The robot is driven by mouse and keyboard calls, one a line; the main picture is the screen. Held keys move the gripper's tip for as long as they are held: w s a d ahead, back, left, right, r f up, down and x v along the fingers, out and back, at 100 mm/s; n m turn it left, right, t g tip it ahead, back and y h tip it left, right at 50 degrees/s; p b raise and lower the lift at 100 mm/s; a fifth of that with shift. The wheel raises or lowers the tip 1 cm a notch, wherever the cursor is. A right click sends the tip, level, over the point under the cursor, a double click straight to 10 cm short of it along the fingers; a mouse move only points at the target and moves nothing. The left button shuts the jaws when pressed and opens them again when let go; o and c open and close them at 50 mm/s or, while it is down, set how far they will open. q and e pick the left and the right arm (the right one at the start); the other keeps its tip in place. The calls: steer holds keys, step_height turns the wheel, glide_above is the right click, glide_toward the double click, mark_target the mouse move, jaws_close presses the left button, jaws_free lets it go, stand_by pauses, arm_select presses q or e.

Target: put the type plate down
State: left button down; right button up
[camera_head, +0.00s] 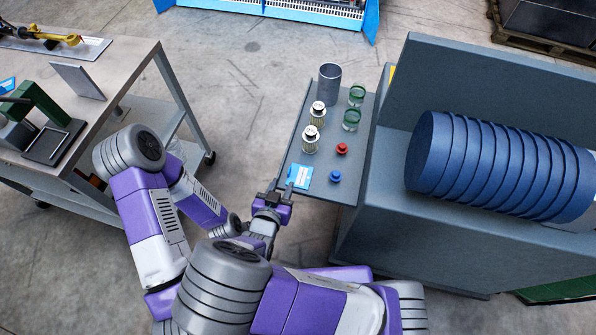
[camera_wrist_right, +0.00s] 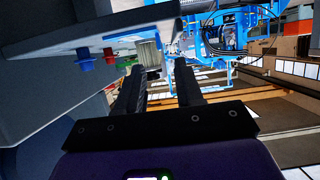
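A flat blue-and-white plate (camera_head: 300,176), which may be the type plate, lies on the near left corner of the grey shelf (camera_head: 318,183); its lettering is too small to read. My right gripper (camera_head: 276,190) is just left of that corner, apart from the plate as far as I can tell. In the right wrist view the two dark fingers of the right gripper (camera_wrist_right: 160,78) stand apart with nothing between them. My left gripper does not show in the head view.
A grey machine with a blue ribbed roll (camera_head: 500,165) stands right. A worktable (camera_head: 115,95) stands left; open floor lies between.

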mark_target(289, 172)
steer(key=b+x, duration=0.3)
steer(key=x, duration=0.3)
steer(key=shift+w+d+f, duration=0.1)
steer(key=shift+w+f, duration=0.1)
steer(key=shift+f, duration=0.1)
steer(key=shift+w, duration=0.3)
jaws_close()
